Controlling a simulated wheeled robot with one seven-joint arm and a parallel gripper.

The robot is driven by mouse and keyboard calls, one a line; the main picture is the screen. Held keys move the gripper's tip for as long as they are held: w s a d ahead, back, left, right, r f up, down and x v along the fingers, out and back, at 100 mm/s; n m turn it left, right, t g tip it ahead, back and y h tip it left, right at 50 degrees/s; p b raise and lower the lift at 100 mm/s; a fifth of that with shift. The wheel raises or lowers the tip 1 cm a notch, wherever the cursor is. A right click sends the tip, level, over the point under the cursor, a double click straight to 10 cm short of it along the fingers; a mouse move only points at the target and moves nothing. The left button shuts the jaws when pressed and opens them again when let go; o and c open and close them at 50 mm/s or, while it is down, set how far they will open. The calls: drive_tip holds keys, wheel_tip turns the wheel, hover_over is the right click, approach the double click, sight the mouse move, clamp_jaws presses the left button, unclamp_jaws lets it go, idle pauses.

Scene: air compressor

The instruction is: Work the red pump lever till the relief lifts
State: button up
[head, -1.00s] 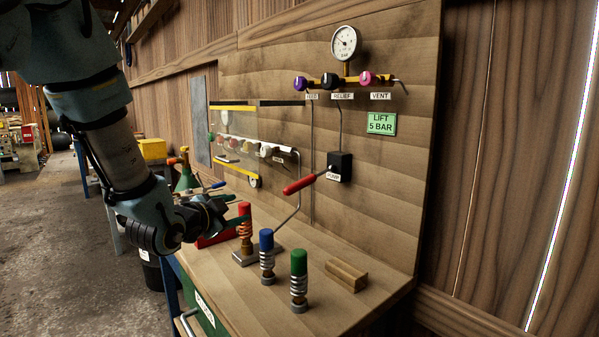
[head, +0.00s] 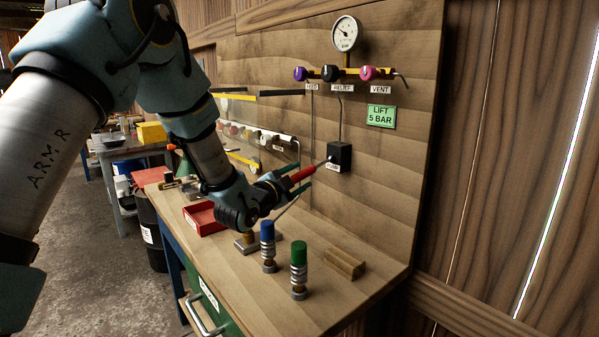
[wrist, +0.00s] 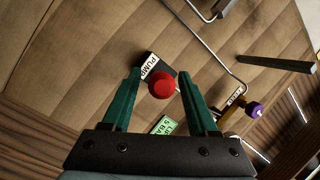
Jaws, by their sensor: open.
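The red pump lever (head: 309,172) sticks out from the black pump box (head: 340,157) on the wooden back board. My gripper (head: 301,177) is open at the lever's outer end. In the wrist view the round red lever end (wrist: 161,85) sits between my two green fingers (wrist: 160,75), with a gap on each side. The gauge (head: 346,34) is at the top of the board; its reading is too small to tell. Below it are a purple knob (head: 300,73), a black relief knob (head: 330,73) and a pink vent knob (head: 367,73). A green sign (head: 381,116) reads "LIFT 5 BAR".
Blue-topped (head: 267,240) and green-topped (head: 299,268) spring cartridges stand on the bench below my gripper. The red-topped one is hidden behind my arm. A wooden block (head: 345,263) lies at right, a red tray (head: 203,218) at left.

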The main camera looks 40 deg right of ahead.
drive_tip(key=shift+w+d, duration=0.1)
drive_tip(key=shift+d, duration=0.25)
drive_tip(key=shift+c, duration=0.3)
clamp_jaws()
idle(1.0)
